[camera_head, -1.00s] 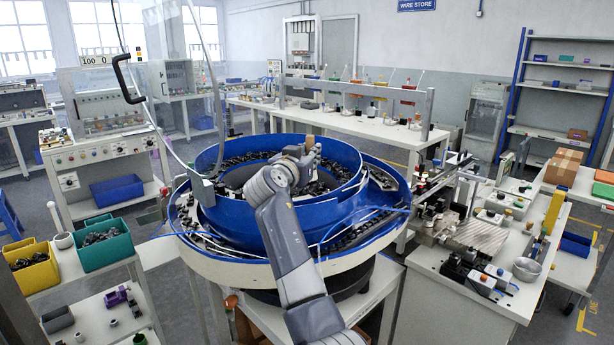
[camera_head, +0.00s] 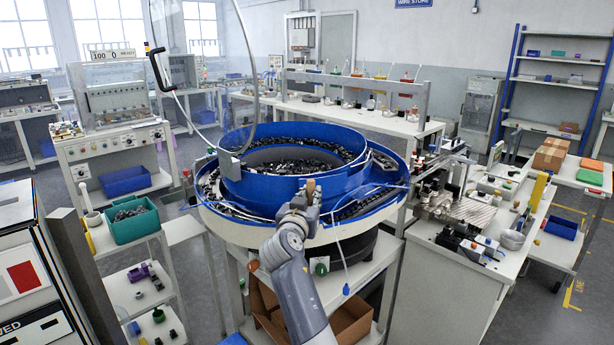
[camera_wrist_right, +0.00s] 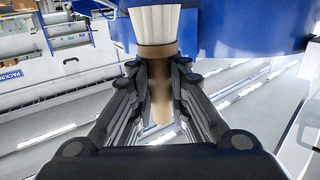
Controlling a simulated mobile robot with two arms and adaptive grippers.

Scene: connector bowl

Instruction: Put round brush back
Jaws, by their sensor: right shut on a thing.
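My right gripper (camera_wrist_right: 160,85) is shut on the round brush in the right wrist view. The brush (camera_wrist_right: 156,28) has pale upright bristles, a brown band and a light wooden handle that runs down between the fingers. In the head view the right gripper (camera_head: 308,192) is at the front rim of the blue bowl, with a small brown part of the brush (camera_head: 310,185) showing at its fingertips. The left gripper is not in view.
The blue bowl feeder (camera_head: 262,190) holds many dark connectors. A thin cable with a blue end (camera_head: 346,289) hangs at its front. A green bin (camera_head: 133,228) stands on the left shelf. An open cardboard box (camera_head: 350,322) sits below the bowl.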

